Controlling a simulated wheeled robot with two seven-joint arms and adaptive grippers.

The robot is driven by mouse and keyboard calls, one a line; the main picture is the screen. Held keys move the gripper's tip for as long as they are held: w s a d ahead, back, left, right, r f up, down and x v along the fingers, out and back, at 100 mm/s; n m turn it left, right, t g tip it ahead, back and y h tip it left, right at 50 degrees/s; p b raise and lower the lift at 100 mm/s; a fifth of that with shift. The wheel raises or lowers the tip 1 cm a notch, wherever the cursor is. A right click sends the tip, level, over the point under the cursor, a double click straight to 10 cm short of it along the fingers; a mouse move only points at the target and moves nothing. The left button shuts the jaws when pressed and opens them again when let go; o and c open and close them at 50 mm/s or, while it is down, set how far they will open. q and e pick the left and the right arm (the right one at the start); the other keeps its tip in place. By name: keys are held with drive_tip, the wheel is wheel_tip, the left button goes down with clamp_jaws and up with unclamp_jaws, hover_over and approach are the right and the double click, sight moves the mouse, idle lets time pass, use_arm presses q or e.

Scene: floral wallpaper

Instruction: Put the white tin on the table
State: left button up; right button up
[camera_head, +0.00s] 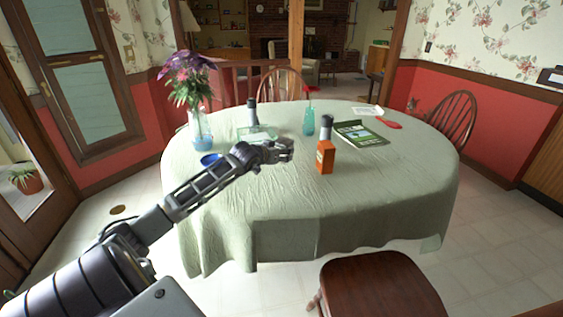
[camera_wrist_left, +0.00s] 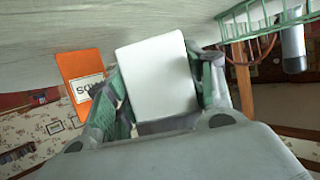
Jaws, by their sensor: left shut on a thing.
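The white tin (camera_wrist_left: 158,78) shows in the left wrist view as a plain white block between the two fingers of my left gripper (camera_wrist_left: 160,92). The gripper is shut on it, with a finger against each side. In the head view my left gripper (camera_head: 279,151) is over the near middle part of the table (camera_head: 275,195), which has a pale green cloth. The tin cannot be clearly made out there. Whether the tin touches the cloth cannot be told. My right gripper is not in view.
An orange box (camera_head: 325,157) stands right of the gripper, with a dark-topped bottle (camera_head: 327,125) behind it. The front cloth is clear.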

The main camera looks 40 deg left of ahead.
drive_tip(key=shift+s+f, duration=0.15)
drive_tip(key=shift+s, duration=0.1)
use_arm(q)
drive_tip(key=shift+f, duration=0.7)
drive_tip(key=shift+f+b, duration=0.3)
drive_tip(key=shift+f, duration=0.8)
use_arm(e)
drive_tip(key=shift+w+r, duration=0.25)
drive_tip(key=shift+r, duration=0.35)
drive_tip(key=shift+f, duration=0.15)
use_arm(q)
drive_tip(key=shift+f, duration=0.2)
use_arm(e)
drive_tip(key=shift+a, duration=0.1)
